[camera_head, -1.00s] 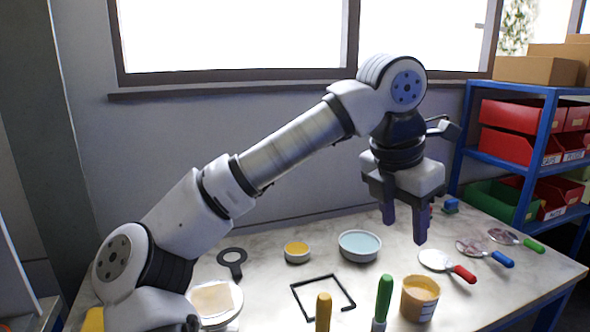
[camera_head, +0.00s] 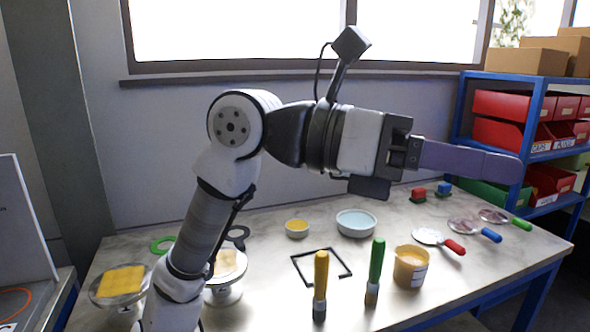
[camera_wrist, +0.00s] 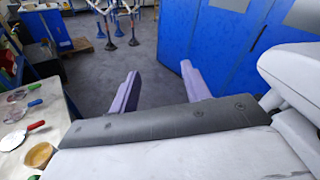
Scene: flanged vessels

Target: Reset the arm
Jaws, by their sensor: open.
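My gripper (camera_head: 468,158) is raised above the table in the head view, turned sideways with its purple fingers pointing right. Seen from the side there, the fingers overlap. In the wrist view my gripper (camera_wrist: 160,85) shows two purple fingers spread apart, with only floor between them. It holds nothing. My arm bends at a raised elbow left of the middle and reaches right, well above the table top.
Below on the table (camera_head: 250,300) are a blue-filled bowl (camera_head: 356,223), a yellow tub (camera_head: 410,267), brushes, a black frame (camera_head: 321,267) and trowels. A blue shelf (camera_head: 535,130) with red bins stands right. Blue cabinets (camera_wrist: 220,45) show in the wrist view.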

